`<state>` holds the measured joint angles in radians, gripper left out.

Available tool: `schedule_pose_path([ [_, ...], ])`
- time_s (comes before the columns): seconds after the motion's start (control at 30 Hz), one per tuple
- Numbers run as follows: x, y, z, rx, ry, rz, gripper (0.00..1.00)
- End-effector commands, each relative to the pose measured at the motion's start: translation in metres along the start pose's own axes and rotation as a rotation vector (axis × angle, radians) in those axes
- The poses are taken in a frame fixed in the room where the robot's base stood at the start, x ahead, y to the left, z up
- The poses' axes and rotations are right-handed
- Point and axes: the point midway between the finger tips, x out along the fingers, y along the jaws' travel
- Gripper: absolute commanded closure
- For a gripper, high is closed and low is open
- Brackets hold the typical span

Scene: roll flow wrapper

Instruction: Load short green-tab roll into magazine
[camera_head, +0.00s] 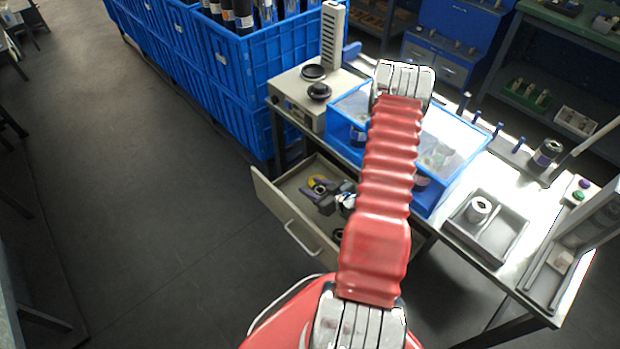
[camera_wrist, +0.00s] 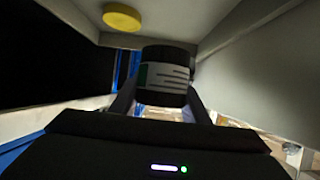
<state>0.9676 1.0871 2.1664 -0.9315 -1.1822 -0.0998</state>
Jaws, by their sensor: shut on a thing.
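My gripper (camera_head: 322,191) reaches down into the open drawer (camera_head: 283,215) under the workbench. In the wrist view my gripper (camera_wrist: 161,104) is shut on a short dark roll (camera_wrist: 165,62). The roll has a white label with a green tab on its left side and sits between the two fingers, close to the drawer walls. In the head view the held roll cannot be made out clearly. A yellow disc (camera_wrist: 122,16) shows near the roll and also beside my gripper in the head view (camera_head: 316,182). I cannot tell which fixture is the magazine.
A blue bin (camera_head: 460,165) stands on the bench above the drawer, partly behind my arm. A grey tray (camera_head: 505,238) holds a pale roll (camera_head: 478,208). A dark roll (camera_head: 547,152) stands at the far right. Blue crates (camera_head: 225,95) stand left; the floor there is clear.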

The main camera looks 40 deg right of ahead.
Motion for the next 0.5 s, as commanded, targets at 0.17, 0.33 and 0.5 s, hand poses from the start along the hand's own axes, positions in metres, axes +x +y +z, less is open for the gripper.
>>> schedule_pose_path([
  [0.17,0.017,0.009,-0.029,0.041,-0.005,0.112,0.84],
  [0.33,0.035,0.0,-0.067,0.063,-0.009,0.181,0.84],
  [0.5,0.05,-0.021,-0.106,0.072,-0.006,0.215,0.84],
])
